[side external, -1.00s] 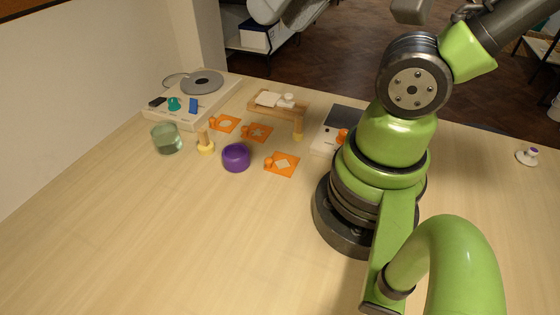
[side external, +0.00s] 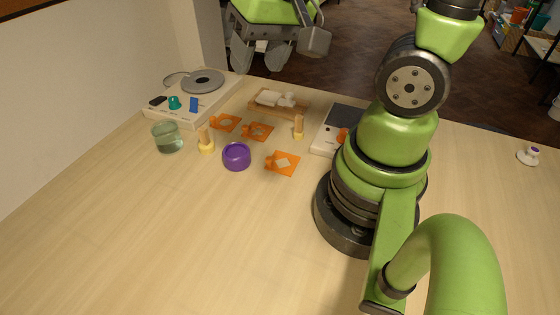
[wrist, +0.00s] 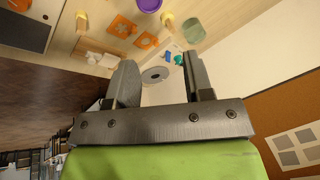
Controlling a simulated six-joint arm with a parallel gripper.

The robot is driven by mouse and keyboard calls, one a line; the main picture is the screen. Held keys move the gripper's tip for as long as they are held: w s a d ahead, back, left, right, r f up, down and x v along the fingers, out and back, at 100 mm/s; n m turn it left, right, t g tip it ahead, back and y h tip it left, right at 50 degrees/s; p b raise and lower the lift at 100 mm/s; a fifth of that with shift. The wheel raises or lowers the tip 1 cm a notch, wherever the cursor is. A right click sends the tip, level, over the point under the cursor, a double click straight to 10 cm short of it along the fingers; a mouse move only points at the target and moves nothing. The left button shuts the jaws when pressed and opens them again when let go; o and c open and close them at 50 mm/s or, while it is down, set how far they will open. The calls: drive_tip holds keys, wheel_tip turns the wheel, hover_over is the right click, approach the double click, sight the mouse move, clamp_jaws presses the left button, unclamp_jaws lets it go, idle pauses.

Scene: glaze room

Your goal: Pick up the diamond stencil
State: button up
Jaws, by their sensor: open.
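Three orange stencils lie flat on the table. The nearest one (side external: 273,162), in front of the others, has a cut-out that looks diamond-shaped. The middle stencil (side external: 248,130) and the far-left stencil (side external: 216,122) have small cut-outs that I cannot read surely. Two stencils also show in the wrist view, one (wrist: 117,30) left of the other (wrist: 146,41); the nearest one is not seen there. My gripper (side external: 258,60) is open and empty, high up beyond the far edge of the table. Its parted fingers also show in the wrist view (wrist: 161,78).
A purple bowl (side external: 236,161) sits left of the nearest stencil. A glass (side external: 168,144), two yellow-based wooden tools (side external: 206,144) (side external: 299,132), a wooden tray (side external: 264,105) and a pale board with a grey disc (side external: 203,80) stand around. The front table is clear.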

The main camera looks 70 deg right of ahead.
drive_tip(key=d+f+m+g, duration=0.2)
drive_tip(key=d+f+g, duration=0.15)
drive_tip(key=f, duration=0.95)
hover_over(269, 159)
drive_tip(key=s, duration=0.1)
drive_tip(key=shift+g, duration=0.25)
wheel_tip(269, 159, down, 4)
drive_tip(key=shift+f, duration=0.25)
drive_tip(key=shift+w+f, duration=0.15)
drive_tip(key=shift+f, duration=0.75)
drive_tip(key=shift+w+f, duration=0.2)
drive_tip(key=shift+f, duration=0.7)
drive_tip(key=shift+w+f, duration=0.15)
drive_tip(key=shift+f, duration=0.75)
clamp_jaws()
